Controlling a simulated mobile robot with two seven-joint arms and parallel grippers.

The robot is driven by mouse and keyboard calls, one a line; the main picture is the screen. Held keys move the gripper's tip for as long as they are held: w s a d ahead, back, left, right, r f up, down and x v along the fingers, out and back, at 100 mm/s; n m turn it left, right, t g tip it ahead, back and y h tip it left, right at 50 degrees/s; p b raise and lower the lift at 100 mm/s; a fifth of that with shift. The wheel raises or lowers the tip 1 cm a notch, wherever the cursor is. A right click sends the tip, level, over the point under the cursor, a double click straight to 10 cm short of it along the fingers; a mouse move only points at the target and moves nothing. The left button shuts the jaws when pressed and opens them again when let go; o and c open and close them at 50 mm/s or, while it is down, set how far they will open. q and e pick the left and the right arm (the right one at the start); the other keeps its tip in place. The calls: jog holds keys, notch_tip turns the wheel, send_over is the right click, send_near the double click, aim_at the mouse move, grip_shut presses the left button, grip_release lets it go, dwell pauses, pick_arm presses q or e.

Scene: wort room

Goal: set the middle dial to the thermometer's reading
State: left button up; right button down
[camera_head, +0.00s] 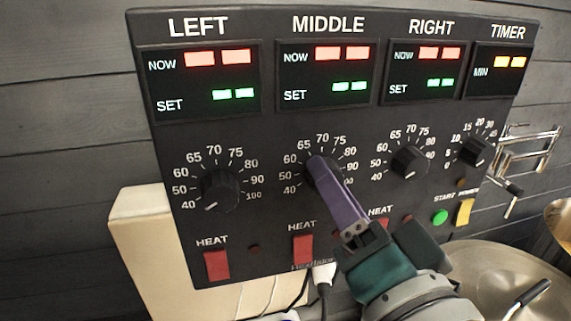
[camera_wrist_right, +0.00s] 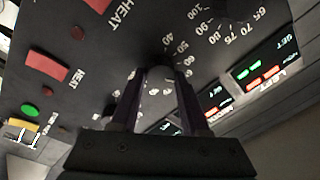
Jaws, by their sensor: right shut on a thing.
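The middle dial (camera_head: 311,182) is a dark round knob on the black control panel (camera_head: 290,130), ringed by numbers from 40 to 100. My right gripper (camera_head: 321,165) has its purple fingers closed around this dial and hides most of it, including its pointer. In the right wrist view the dial (camera_wrist_right: 160,73) sits between the two fingertips (camera_wrist_right: 160,80). The middle display (camera_head: 325,72) has red blocks for NOW and green blocks for SET; I cannot read the digits. No thermometer is visible. My left gripper is not in view.
The left dial (camera_head: 220,192) and the right dial (camera_head: 409,162) flank the middle one, with the timer dial (camera_head: 474,152) farther right. Red heat switches (camera_head: 303,249) sit below, close to my right fingers. A green start button (camera_head: 440,217) and metal pots (camera_head: 500,285) are at right.

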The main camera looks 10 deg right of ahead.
jog(key=m, duration=0.5)
jog(key=shift+h, duration=0.3)
jog(key=shift+m, duration=0.4)
jog(key=shift+c, duration=1.9)
grip_release()
jog(key=shift+s+b, duration=0.1)
jog(key=shift+b, duration=0.2)
jog(key=s+b, duration=0.4)
jog(key=s, duration=0.5)
jog(key=shift+s+f, duration=0.35)
